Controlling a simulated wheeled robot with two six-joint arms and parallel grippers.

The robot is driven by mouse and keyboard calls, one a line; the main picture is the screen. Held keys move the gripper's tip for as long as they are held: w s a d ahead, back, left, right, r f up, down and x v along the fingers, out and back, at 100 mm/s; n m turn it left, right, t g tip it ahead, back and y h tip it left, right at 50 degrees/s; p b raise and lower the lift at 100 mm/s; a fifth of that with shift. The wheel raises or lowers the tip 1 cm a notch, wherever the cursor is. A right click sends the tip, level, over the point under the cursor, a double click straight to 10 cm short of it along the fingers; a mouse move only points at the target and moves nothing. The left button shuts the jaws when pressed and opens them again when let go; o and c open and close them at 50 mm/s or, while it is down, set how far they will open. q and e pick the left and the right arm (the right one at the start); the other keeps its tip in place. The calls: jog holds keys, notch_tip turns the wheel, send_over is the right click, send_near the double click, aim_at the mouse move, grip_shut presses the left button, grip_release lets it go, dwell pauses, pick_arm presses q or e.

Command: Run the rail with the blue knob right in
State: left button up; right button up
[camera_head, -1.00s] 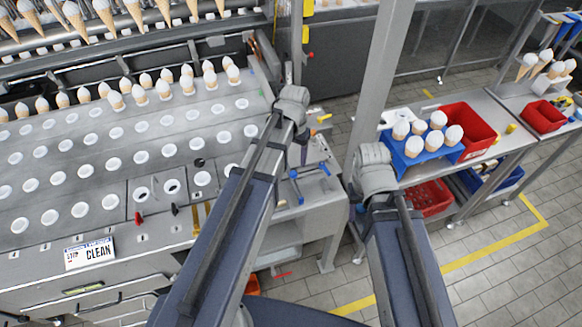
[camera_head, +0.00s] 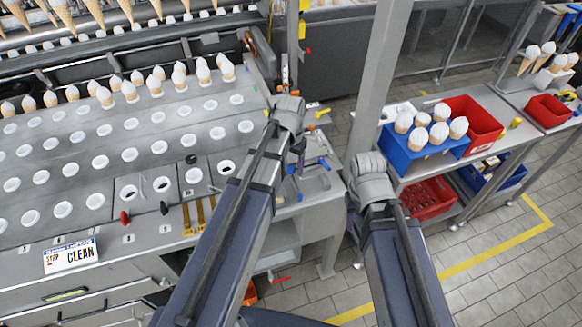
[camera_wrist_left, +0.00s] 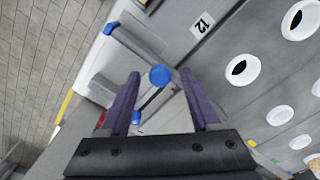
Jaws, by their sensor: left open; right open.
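In the left wrist view a round blue knob (camera_wrist_left: 160,76) shows between and beyond the fingertips of my left gripper (camera_wrist_left: 164,84). A thin dark bar runs down from near the knob, between the fingers; how far the rail is in or out I cannot tell. The fingers are open with nothing between them, and I see no contact. In the head view my left gripper (camera_head: 298,150) hangs over the right end of the machine, partly hidden by its own arm. Blue parts (camera_head: 322,163) show beside it. My right arm is in view, but its gripper is not.
The machine's holed plates (camera_head: 130,145) lie to the left, with red (camera_head: 125,217) and black (camera_head: 165,208) knobs at the front. A label reading 12 (camera_wrist_left: 202,24) is near the blue knob. A grey post (camera_head: 378,85) stands right of my left gripper. A blue tray (camera_head: 405,158) holds several cones.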

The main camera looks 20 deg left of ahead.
pick_arm(q)
grip_shut()
dwell(0.3)
jog(key=shift+s, duration=0.1)
dwell(1.0)
